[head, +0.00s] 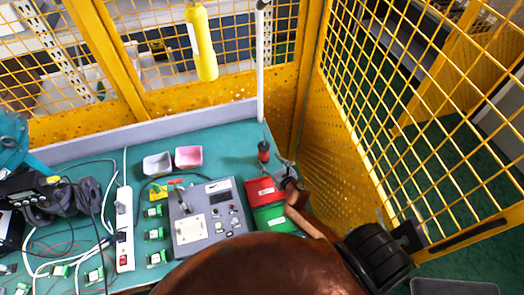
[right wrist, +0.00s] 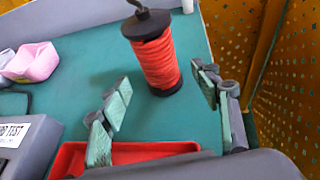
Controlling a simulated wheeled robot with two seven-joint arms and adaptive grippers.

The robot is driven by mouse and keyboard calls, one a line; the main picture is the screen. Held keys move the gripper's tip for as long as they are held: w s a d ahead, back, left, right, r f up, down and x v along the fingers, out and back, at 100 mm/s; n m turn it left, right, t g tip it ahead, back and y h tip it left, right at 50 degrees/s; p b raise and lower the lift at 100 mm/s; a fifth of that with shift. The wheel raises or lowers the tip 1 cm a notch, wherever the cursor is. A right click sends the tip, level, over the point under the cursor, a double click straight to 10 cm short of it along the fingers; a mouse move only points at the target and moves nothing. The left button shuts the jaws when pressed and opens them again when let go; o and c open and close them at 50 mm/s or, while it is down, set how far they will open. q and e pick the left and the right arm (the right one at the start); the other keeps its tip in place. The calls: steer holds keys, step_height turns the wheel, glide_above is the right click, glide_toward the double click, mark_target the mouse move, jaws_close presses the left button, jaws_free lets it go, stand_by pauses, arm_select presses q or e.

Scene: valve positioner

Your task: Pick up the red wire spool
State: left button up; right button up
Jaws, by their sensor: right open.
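The red wire spool (head: 263,151) stands upright on the green bench near its back right corner. In the right wrist view the spool (right wrist: 158,62) shows dark end flanges, red windings and a dark piece rising from its top. My right gripper (head: 286,168) is open and empty, just to the right of and nearer than the spool in the head view. In the right wrist view its two padded fingers (right wrist: 160,82) are spread, one to each side of the spool's lower part, with the spool beyond them. I see no contact. My left gripper is not in view.
A red bin (head: 262,191) and a green bin (head: 275,218) sit close by, under my right arm. A grey control box (head: 200,230), a pink tray (head: 188,157) and a power strip (head: 124,235) are to the left. Yellow mesh fencing (head: 345,160) closes off the right.

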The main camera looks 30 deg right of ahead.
mark_target(266, 157)
steer(key=shift+w+f, duration=0.1)
steer(key=shift+w, duration=0.3)
steer(key=x, duration=0.3)
steer(key=shift+w, duration=0.25)
steer(key=shift+w+d+f, duration=0.1)
steer(key=shift+w+f, duration=0.1)
steer(key=shift+w, duration=0.45)
steer(key=c, duration=0.7)
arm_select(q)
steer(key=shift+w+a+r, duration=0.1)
arm_select(e)
steer(key=shift+r, duration=0.1)
steer(key=c, duration=0.8)
